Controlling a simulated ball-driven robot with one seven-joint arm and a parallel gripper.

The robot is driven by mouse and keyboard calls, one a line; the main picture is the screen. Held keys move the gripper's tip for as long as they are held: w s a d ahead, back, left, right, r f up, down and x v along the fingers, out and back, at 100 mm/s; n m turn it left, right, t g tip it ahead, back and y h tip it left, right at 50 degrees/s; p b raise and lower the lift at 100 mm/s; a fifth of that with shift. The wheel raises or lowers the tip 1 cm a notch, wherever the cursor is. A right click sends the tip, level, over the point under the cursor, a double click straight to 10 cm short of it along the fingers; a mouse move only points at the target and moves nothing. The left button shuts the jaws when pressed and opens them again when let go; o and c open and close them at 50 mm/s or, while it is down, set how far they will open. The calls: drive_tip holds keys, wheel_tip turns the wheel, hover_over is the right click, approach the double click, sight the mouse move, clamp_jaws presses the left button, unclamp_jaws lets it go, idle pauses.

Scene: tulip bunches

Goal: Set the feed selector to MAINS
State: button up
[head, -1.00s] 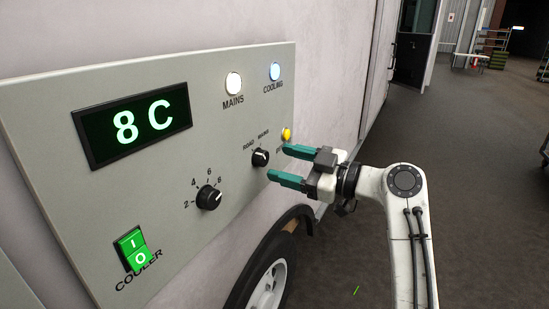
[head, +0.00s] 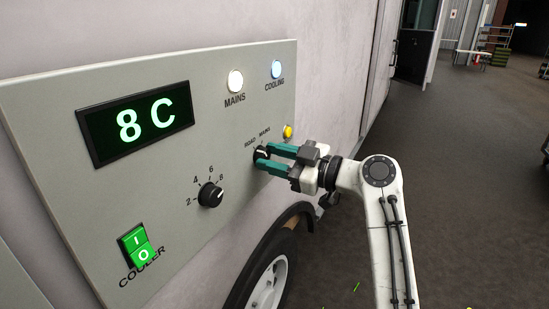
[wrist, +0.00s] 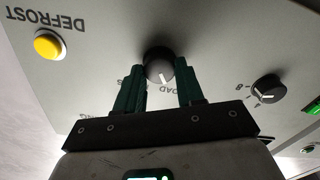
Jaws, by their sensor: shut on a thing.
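The feed selector is a small black knob (head: 260,152) on the grey panel, below the words ROAD and MAINS. It also shows in the wrist view (wrist: 157,66), between my fingers. Its white pointer line there points down and slightly right, toward the partly covered ROAD lettering. My gripper (head: 266,158) has its green fingers on either side of the knob and is shut on it; it also shows in the wrist view (wrist: 160,88). The fingers cover much of the MAINS lettering in the wrist view and part of the knob in the head view.
The panel (head: 60,190) also carries a numbered dial (head: 210,195), a yellow DEFROST button (wrist: 48,44), a green cooler switch (head: 137,246), a display (head: 138,122) reading 8 C, and lit MAINS (head: 236,81) and COOLING lamps (head: 277,69). A wheel (head: 270,285) is below.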

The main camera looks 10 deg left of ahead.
drive_tip(key=c, duration=0.4)
drive_tip(key=shift+o, duration=0.2)
drive_tip(key=shift+m, duration=0.4)
drive_tip(key=m+p, duration=0.1)
drive_tip(key=m, duration=0.3)
drive_tip(key=shift+r+m+p, duration=0.1)
drive_tip(key=shift+m+p, duration=0.25)
drive_tip(key=shift+m, duration=0.05)
drive_tip(key=m+p, duration=0.2)
drive_tip(key=m, duration=0.2)
drive_tip(key=shift+w, duration=0.1)
drive_tip(key=shift+d+m+p, duration=0.1)
drive_tip(key=shift+m+p, duration=1.2)
drive_tip(key=shift+m, duration=0.8)
drive_tip(key=shift+w, duration=0.1)
drive_tip(key=o, duration=1)
